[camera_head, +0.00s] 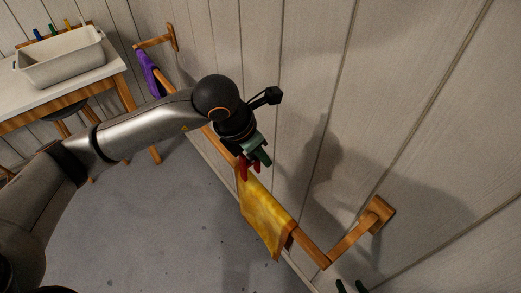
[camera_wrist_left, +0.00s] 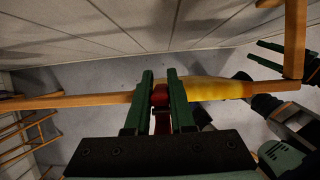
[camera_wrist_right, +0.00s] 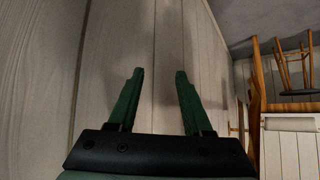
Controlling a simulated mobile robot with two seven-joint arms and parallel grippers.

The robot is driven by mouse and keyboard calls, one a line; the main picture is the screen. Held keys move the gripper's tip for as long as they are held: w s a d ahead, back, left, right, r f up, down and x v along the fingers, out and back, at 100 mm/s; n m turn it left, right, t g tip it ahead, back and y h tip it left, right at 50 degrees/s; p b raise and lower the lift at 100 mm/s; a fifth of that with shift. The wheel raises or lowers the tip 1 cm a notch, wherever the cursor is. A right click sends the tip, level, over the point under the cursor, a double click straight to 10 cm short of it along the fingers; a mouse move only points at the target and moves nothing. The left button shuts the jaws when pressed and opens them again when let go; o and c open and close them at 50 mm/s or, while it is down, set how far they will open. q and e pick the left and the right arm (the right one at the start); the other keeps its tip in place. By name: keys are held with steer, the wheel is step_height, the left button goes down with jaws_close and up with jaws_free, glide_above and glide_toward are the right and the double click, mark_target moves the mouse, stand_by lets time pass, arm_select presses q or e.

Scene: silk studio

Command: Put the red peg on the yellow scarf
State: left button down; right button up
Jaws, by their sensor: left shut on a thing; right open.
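The yellow scarf (camera_head: 264,216) hangs over a wooden rail on the wall; its folded top also shows in the left wrist view (camera_wrist_left: 215,88). My left gripper (camera_head: 256,161) is at the rail by the far end of the scarf. It is shut on the red peg (camera_head: 243,168), which points down toward the rail. In the left wrist view the peg (camera_wrist_left: 160,97) sits between the green fingers. I cannot tell whether the peg touches the scarf or rail. My right gripper (camera_wrist_right: 158,95) is open and empty; its fingertips show at the head view's bottom edge (camera_head: 352,287).
The rail's near bracket (camera_head: 376,215) juts from the plank wall. A purple cloth (camera_head: 149,72) hangs at the rail's far end. A pale basin (camera_head: 62,57) with colored pegs (camera_head: 53,29) behind it stands on a table (camera_head: 100,72) at far left. The floor (camera_head: 150,220) is clear.

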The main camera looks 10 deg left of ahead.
arm_select(q)
step_height(320, 180, down, 5)
steer(key=b, duration=0.4)
arm_select(e)
steer(key=a+f, duration=0.1)
steer(key=w+a+f, duration=0.1)
steer(key=shift+w+f+y, duration=0.2)
steer(key=shift+f+y, duration=0.1)
arm_select(q)
steer(key=shift+f+b, duration=0.15)
steer(key=shift+b, duration=0.15)
arm_select(e)
steer(key=shift+s+d+f, duration=0.1)
steer(key=shift+s+f, duration=0.1)
steer(key=shift+f, duration=0.1)
arm_select(q)
steer(key=shift+f, duration=0.1)
arm_select(e)
steer(key=shift+f, duration=0.3)
arm_select(q)
steer(key=shift+f+b, duration=0.15)
steer(key=shift+b, duration=0.3)
arm_select(e)
steer(key=shift+f, duration=0.2)
steer(key=shift+r, duration=0.1)
